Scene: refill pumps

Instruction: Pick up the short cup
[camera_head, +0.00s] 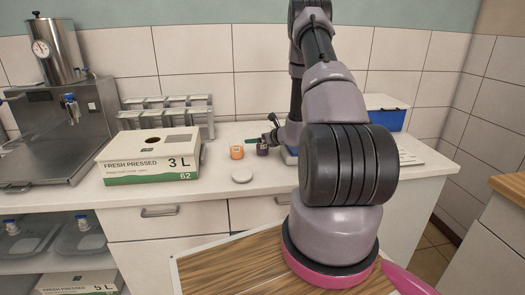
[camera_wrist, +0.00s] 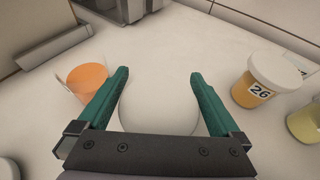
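My gripper (camera_wrist: 159,75) has two green fingers spread wide apart. A pale round top (camera_wrist: 158,112) shows between and below them, partly hidden by the gripper's body; I see no finger closed on it. In the head view, a small purple cup (camera_head: 262,149) stands under the gripper (camera_head: 265,138). The pale top may belong to it, but I cannot tell for sure. A small orange cup (camera_head: 236,153) stands to its left; it also shows outside the left finger in the wrist view (camera_wrist: 84,82).
In the wrist view, a white-lidded jar marked 26 (camera_wrist: 254,92) and a yellowish jar (camera_wrist: 306,124) stand at right. A white disc (camera_head: 242,176) lies near the counter's front. A 3 L juice box (camera_head: 150,158) and metal rack (camera_head: 172,108) stand left; a blue bin (camera_head: 387,119) is right.

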